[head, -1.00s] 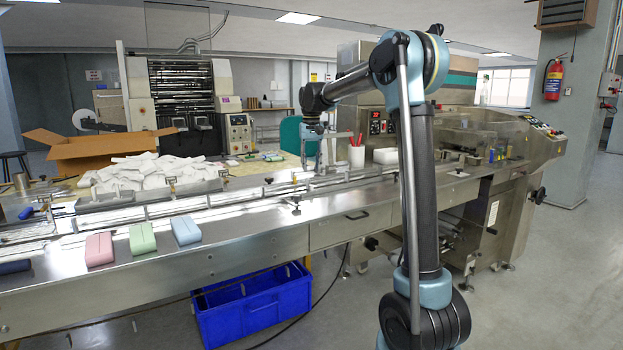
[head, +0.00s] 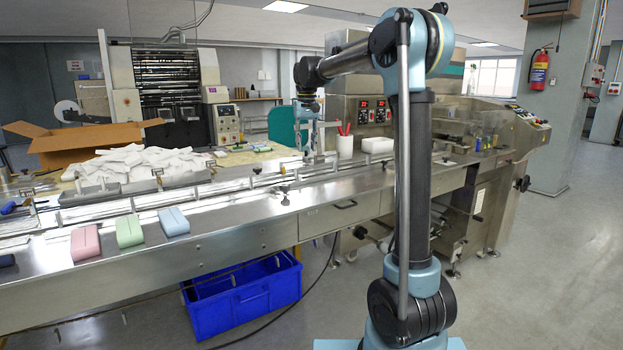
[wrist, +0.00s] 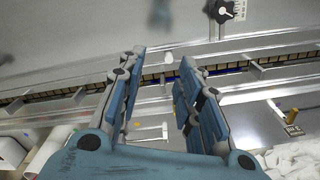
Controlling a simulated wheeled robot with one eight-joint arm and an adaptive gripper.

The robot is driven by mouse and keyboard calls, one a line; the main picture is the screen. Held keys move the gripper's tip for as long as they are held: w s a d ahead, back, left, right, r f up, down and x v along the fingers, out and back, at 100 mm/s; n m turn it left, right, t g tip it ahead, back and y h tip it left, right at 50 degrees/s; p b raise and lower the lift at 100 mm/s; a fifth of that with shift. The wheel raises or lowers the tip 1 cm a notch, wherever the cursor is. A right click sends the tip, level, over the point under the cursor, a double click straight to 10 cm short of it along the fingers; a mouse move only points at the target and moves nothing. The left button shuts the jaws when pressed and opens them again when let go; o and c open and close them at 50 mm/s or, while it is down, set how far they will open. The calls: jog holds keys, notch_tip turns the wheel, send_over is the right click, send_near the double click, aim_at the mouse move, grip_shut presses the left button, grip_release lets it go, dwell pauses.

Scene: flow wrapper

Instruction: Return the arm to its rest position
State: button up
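My gripper (head: 311,150) hangs from my bent arm over the far side of the steel conveyor in the head view, small and partly hard to make out. In the wrist view my gripper (wrist: 162,58) has its two blue-and-grey fingers spread apart. Nothing is between them. Below the fingers run the conveyor's infeed channel (wrist: 155,78) and steel deck, and the fingers appear above them, apart from the surface.
Pink (head: 85,243), green (head: 130,231) and blue (head: 174,222) packs lie on the steel ledge. A blue crate (head: 243,305) stands below. A white cup (head: 345,147) with red pens and a white box (head: 377,145) are right of my gripper. White sachets (head: 150,164) are piled at left.

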jog(key=s+d+f+m+t, duration=0.1)
jog(key=s+d+f, duration=0.3)
jog(key=s+d, duration=0.5)
jog(key=s+d+f, duration=0.3)
jog(key=s+d, duration=0.4)
jog(key=s, duration=0.5)
jog(key=s+d+f, duration=0.3)
jog(key=s+f, duration=0.6)
jog(key=f, duration=0.1)
jog(key=s+d+f+m+t, duration=0.1)
jog(key=s+d+f, duration=0.3)
jog(key=s+f, duration=0.5)
jog(key=shift+s+f, duration=0.4)
jog(key=shift+s, duration=0.3)
jog(key=shift+w+f, duration=0.2)
jog(key=shift+w, duration=0.25)
jog(key=shift+o, duration=0.2)
jog(key=shift+d, duration=0.1)
